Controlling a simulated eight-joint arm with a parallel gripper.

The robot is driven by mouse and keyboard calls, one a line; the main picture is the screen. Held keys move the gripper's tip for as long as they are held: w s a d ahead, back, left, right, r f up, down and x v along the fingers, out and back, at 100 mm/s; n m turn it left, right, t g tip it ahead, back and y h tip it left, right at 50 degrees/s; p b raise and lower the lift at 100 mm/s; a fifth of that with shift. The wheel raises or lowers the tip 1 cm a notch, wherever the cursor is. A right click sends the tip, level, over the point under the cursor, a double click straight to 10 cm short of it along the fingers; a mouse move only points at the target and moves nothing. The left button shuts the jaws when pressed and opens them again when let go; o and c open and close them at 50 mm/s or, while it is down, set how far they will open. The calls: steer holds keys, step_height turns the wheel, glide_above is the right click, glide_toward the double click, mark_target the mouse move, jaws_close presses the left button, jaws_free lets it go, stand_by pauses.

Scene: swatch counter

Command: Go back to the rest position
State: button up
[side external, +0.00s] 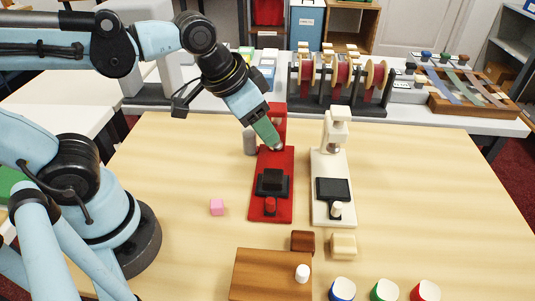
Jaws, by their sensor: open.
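My gripper (277,146) hangs over the upper part of the red stand (284,205), angled down and to the right. Its fingers are small in the picture, and I see nothing held in them. I cannot tell whether it touches the stand. The red stand has a black block on its base and a red knob at its near end. My arm comes in from the left, with the upper link stretched across the top left.
A white stand (320,208) stands right of the red one. A grey cylinder (250,141) stands close left of my gripper. The table's right side is clear.

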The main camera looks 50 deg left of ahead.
steer(key=a+f+n+t+y, duration=0.1)
steer(key=a+n+t, duration=0.1)
steer(key=a, duration=0.5)
steer(key=shift+s+f+n, duration=0.2)
steer(key=shift+f+n, duration=0.05)
steer(key=shift+n, duration=0.05)
